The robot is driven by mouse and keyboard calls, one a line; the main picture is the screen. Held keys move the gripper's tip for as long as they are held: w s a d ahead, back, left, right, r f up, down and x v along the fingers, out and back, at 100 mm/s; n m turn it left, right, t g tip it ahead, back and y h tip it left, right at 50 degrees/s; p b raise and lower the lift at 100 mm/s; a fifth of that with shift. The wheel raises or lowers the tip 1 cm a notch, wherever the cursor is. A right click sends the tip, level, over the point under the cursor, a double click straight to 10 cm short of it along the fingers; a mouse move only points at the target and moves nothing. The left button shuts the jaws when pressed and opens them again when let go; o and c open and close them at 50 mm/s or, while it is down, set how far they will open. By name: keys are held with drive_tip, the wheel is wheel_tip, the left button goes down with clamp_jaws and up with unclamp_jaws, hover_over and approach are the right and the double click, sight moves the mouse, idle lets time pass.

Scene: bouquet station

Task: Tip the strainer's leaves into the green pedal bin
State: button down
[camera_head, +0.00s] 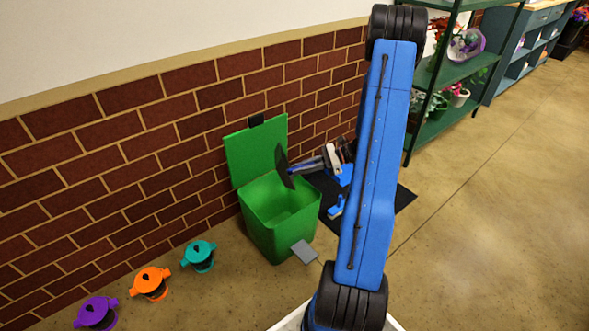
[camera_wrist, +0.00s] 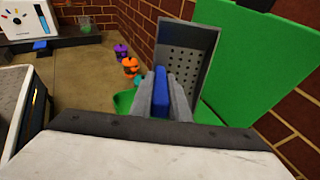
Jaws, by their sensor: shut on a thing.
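The green pedal bin (camera_head: 268,235) stands against the brick wall with its green lid (camera_head: 250,152) raised. The lid fills the right of the wrist view (camera_wrist: 275,60), and a bit of green bin shows below the gripper. My gripper (camera_wrist: 160,98) is shut on the blue handle of the grey strainer (camera_wrist: 196,38). In the head view the strainer (camera_head: 284,168) is a thin dark plate, tilted steeply on edge over the bin opening, near the lid. Its inner face with rows of holes shows in the wrist view, and I see no leaves there. The bin's floor is partly hidden.
A grey pedal (camera_head: 304,251) juts from the bin's front. Teal (camera_head: 200,256), orange (camera_head: 151,284) and purple (camera_head: 97,313) pots stand along the wall to the left. A black mat (camera_head: 403,197) lies right of the bin, and a green shelf rack (camera_head: 455,80) stands beyond. Floor at right is clear.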

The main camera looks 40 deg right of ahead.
sight(277, 164)
drive_tip(key=shift+w+a+r+g+h, duration=0.3)
drive_tip(key=shift+a+h, duration=0.15)
drive_tip(key=shift+a, duration=0.1)
drive_tip(key=shift+w+a+r+g+h, duration=0.25)
drive_tip(key=shift+w+a+g+h, duration=0.05)
drive_tip(key=shift+a+h, duration=0.2)
drive_tip(key=w+a+g+h, duration=0.1)
drive_tip(key=w+a+h, duration=0.1)
drive_tip(key=a+h, duration=0.1)
drive_tip(key=shift+a+r+g, duration=0.1)
drive_tip(key=shift+r+g, duration=0.1)
drive_tip(key=shift+g, duration=0.2)
drive_tip(key=a+h, duration=0.1)
drive_tip(key=w+a+g+h, duration=0.1)
drive_tip(key=a+h, duration=0.1)
drive_tip(key=shift+w+a+f+g, duration=0.1)
drive_tip(key=shift+w+f+g, duration=0.3)
drive_tip(key=shift+w+a+r+g+h, duration=0.1)
drive_tip(key=shift+w+a+g+h, duration=0.3)
drive_tip(key=shift+a+h, duration=0.35)
drive_tip(key=shift+w+a+r+g+h, duration=0.1)
drive_tip(key=shift+w+a+g+h, duration=0.35)
drive_tip(key=shift+h, duration=0.35)
drive_tip(key=shift+w+a+g+h, duration=0.25)
drive_tip(key=shift+a+g+h, duration=0.2)
drive_tip(key=shift+a+h, duration=0.3)
